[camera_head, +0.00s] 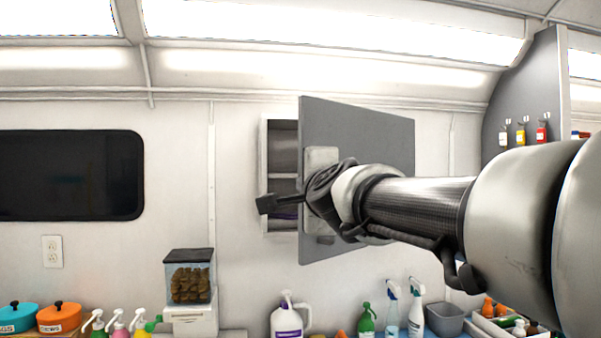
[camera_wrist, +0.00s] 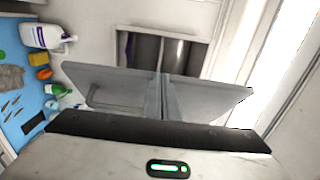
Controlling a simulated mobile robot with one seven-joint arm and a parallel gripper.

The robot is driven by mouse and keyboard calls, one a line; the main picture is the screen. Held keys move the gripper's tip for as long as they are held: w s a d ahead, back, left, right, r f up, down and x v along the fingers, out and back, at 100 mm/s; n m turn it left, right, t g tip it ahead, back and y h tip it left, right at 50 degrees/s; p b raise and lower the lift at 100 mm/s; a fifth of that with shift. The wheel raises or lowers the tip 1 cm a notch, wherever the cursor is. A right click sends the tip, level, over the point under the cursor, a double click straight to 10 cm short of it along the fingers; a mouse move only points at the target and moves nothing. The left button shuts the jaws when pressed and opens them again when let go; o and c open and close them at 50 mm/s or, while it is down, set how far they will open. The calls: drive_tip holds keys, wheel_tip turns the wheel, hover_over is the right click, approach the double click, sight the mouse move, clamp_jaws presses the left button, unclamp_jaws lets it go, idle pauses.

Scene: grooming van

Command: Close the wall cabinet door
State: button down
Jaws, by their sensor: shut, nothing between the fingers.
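The wall cabinet (camera_head: 264,160) hangs on the white back wall, with shelves showing inside. Its flat grey door (camera_head: 375,145) stands partly open, its left edge swung out towards me and its right edge farther back. My gripper (camera_head: 265,204) is shut and empty. In the head view its dark fingertips show just left of the door's near edge, over the cabinet opening; my arm hides part of the door. In the wrist view the door (camera_wrist: 215,94) lies close across the picture, with the cabinet interior (camera_wrist: 148,50) beyond it. I cannot tell whether the gripper touches the door.
Below are a white jug (camera_head: 287,318), a green spray bottle (camera_head: 366,320), a grey bin (camera_head: 445,318) and a treat container (camera_head: 190,280). A dark window (camera_head: 70,175) is at left. A grey panel with small bottles (camera_head: 521,134) is at right.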

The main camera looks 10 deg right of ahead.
drive_tip(key=w+a+p, duration=0.4)
drive_tip(key=w, duration=0.6)
drive_tip(key=w+a+p, duration=0.3)
drive_tip(key=w+a, duration=0.2)
drive_tip(key=w, duration=0.4)
drive_tip(key=shift+w+a+p, duration=0.25)
drive_tip(key=shift+w+p, duration=0.1)
drive_tip(key=shift+w, duration=0.05)
drive_tip(key=shift+s+d, duration=0.1)
drive_tip(key=shift+s, duration=0.05)
